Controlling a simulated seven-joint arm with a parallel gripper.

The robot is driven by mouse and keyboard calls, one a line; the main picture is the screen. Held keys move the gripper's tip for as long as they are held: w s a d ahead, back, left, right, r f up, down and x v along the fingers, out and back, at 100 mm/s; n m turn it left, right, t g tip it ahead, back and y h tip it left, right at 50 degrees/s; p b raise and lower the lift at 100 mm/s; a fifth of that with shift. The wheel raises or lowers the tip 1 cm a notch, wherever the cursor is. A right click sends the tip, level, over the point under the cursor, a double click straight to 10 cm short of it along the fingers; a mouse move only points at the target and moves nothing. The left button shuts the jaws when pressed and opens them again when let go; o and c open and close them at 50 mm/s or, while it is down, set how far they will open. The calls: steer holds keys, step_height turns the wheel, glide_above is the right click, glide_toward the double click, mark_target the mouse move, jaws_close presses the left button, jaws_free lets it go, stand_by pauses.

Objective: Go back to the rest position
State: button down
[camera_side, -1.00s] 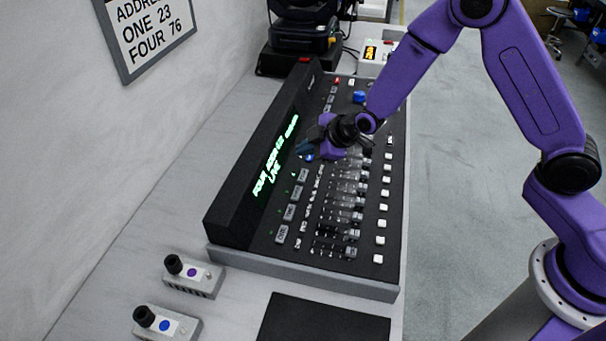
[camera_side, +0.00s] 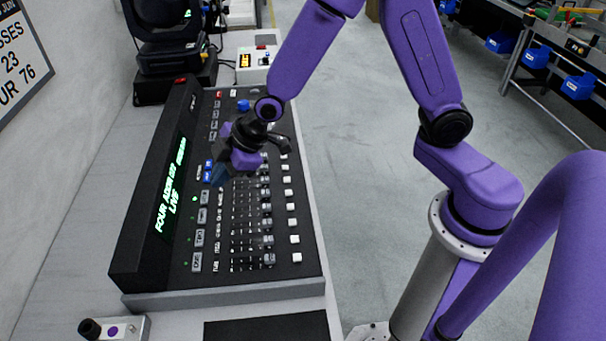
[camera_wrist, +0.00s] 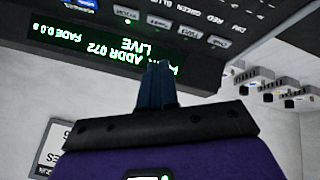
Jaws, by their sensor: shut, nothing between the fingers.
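My gripper (camera_side: 220,174) is over the black lighting console (camera_side: 212,265), near its row of buttons beside the display. Its dark blue-grey fingers are shut together and empty. The fingertips are close to a lit blue button (camera_side: 207,171); I cannot tell whether they touch the panel. In the wrist view, the shut fingers (camera_wrist: 157,85) point toward the console's green-lettered display (camera_wrist: 100,48), which appears upside down and reads "LIVE". The fingers hide part of its text.
A black stage light (camera_side: 168,50) and a white box (camera_side: 256,65) stand behind the console. A small control box with a black knob (camera_side: 113,328) and a dark flat pad (camera_side: 268,329) are in front. A wall sign (camera_side: 22,58) hangs left.

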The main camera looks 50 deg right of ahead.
steer(key=s+d+r+g+h, duration=0.1)
steer(key=s+d+r, duration=0.1)
steer(key=s+d, duration=0.3)
steer(key=s+d+r+m+g+h, duration=0.1)
steer(key=s+d, duration=0.4)
steer(key=s, duration=0.9)
steer(key=s+d+r+g+h, duration=0.1)
steer(key=s+d+r+g, duration=0.2)
steer(key=s, duration=0.6)
step_height(320, 180, up, 2)
steer(key=shift+s+d+r+h, duration=0.25)
steer(key=shift+d+h, duration=0.15)
steer(key=shift+d, duration=0.75)
